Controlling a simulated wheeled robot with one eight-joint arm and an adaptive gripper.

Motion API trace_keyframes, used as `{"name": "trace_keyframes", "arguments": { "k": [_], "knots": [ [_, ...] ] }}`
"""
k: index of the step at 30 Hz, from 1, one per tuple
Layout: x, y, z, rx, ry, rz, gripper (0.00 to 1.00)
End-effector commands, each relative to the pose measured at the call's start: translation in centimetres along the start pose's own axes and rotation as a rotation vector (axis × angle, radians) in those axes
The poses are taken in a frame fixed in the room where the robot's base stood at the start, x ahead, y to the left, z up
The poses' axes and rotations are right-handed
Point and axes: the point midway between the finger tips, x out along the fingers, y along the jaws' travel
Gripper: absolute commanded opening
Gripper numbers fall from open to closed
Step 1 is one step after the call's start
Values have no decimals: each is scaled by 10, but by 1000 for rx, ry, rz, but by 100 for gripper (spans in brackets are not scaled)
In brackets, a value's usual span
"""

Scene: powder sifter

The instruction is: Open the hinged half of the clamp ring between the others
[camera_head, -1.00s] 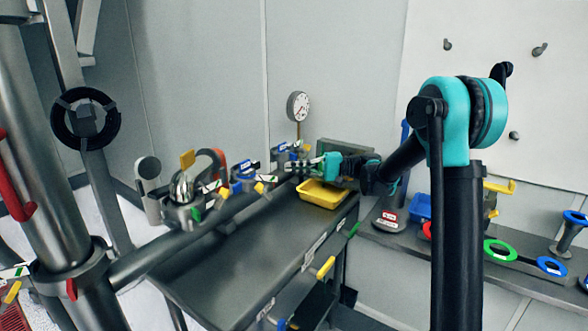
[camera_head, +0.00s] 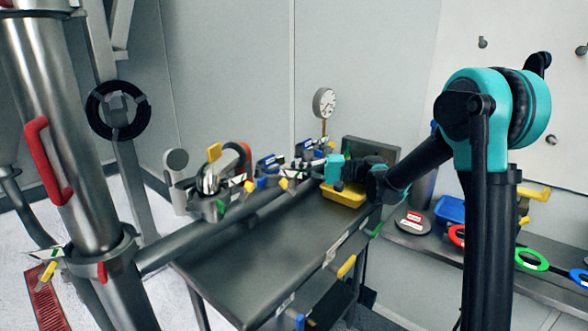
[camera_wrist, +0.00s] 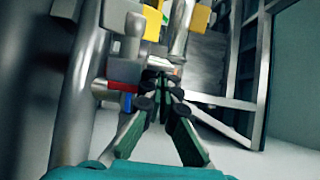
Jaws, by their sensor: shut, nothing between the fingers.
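Several clamp fittings with coloured tags sit along a slanted grey pipe in the head view. The middle clamp (camera_head: 268,173) has blue and yellow parts. A nearer clamp (camera_head: 211,205) has a yellow handle on top, and a farther clamp (camera_head: 304,150) has blue parts. My gripper (camera_head: 312,169) reaches in from the right beside the farther clamp, right of the middle one. In the wrist view its fingers (camera_wrist: 155,92) are together and empty, close to a grey block (camera_wrist: 124,71) with red and blue tags. Whether they touch it, and the hinged half's position, I cannot tell.
A yellow tray (camera_head: 345,197) stands on the grey table (camera_head: 265,260) under my arm. A gauge (camera_head: 324,102) rises behind the clamps. A thick vertical pipe (camera_head: 70,130) with a red handle stands left. A shelf (camera_head: 480,265) with coloured rings is at right.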

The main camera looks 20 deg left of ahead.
Motion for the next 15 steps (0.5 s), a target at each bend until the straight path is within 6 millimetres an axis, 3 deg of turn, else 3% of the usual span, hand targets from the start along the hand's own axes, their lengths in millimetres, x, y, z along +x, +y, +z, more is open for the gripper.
{"name": "trace_keyframes", "arguments": {
  "k": [7, 15],
  "knots": [
    [3, -1, 7, 0, 47, 0, 0],
    [13, 0, 29, 0, 237, 0, 0]
  ]
}}
